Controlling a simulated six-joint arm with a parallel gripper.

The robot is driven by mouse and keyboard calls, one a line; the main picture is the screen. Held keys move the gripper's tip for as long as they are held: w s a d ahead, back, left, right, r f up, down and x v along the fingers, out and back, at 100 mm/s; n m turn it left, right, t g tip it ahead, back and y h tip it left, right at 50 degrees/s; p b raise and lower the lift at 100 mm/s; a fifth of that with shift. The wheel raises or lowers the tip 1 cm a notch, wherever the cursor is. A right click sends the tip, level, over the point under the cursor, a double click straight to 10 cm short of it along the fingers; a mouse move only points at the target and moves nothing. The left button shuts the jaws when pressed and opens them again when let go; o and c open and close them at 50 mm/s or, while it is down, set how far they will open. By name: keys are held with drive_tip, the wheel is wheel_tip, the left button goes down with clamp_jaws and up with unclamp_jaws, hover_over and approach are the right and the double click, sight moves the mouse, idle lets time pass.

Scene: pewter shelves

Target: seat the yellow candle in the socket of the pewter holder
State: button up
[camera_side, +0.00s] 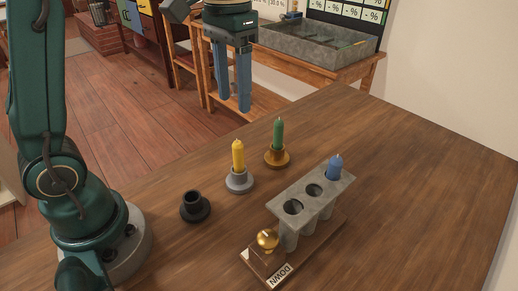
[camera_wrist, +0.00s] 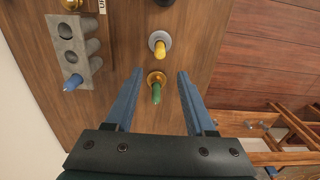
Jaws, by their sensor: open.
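The yellow candle (camera_side: 238,156) stands upright in the grey pewter holder (camera_side: 239,183), its lower end hidden inside the socket. In the wrist view the yellow candle (camera_wrist: 160,49) is seen from above in the round grey holder (camera_wrist: 152,37). My gripper (camera_side: 233,107) is open and empty, raised well above the table with its fingers pointing down. In the wrist view my gripper (camera_wrist: 160,72) has its fingers spread on either side of the green candle in the picture, and the yellow candle appears beyond the fingertips.
A green candle (camera_side: 278,134) stands in a brass holder (camera_side: 277,158). An empty black holder (camera_side: 195,207) sits nearer my base. A grey rack (camera_side: 300,197) holds a blue candle (camera_side: 335,168); its other two holes look empty. A gold knob (camera_side: 267,238) is at its near end. The table's right side is clear.

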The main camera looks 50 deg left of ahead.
drive_tip(key=s+f+t, duration=0.2)
drive_tip(key=s, duration=0.3)
drive_tip(key=s+d+f+t, duration=0.1)
drive_tip(key=s+f+t, duration=0.1)
drive_tip(key=s, duration=0.4)
drive_tip(key=shift+t, duration=0.8)
